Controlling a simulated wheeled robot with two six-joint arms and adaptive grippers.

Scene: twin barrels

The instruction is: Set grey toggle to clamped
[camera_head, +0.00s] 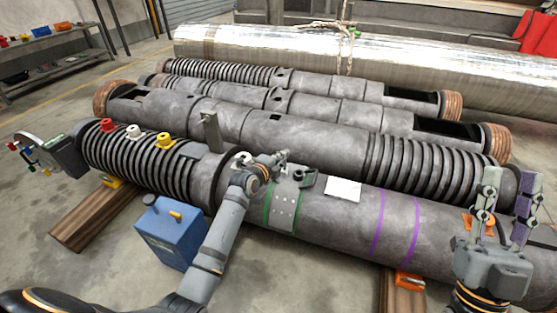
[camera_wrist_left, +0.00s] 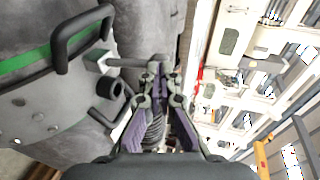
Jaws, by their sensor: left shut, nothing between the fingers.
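A grey barrel (camera_head: 335,225) lies across the front with a green-edged plate (camera_head: 283,212) around it. A small dark fitting (camera_head: 303,178) sits at the top of this plate. In the left wrist view, a light grey block with a dark bar (camera_wrist_left: 100,62) stands beside a black knob (camera_wrist_left: 110,88); it may be the grey toggle, but its setting cannot be told. My left gripper (camera_head: 284,155) is shut and empty above the plate; in the wrist view its fingertips (camera_wrist_left: 157,62) are close to the bar's end, contact unclear. My right gripper (camera_head: 506,190) is open and empty, fingers up, at the far right.
Red, white and yellow knobs (camera_head: 134,132) sit on the ribbed section. A blue box (camera_head: 171,232) stands in front. More barrels (camera_head: 270,125) lie close behind.

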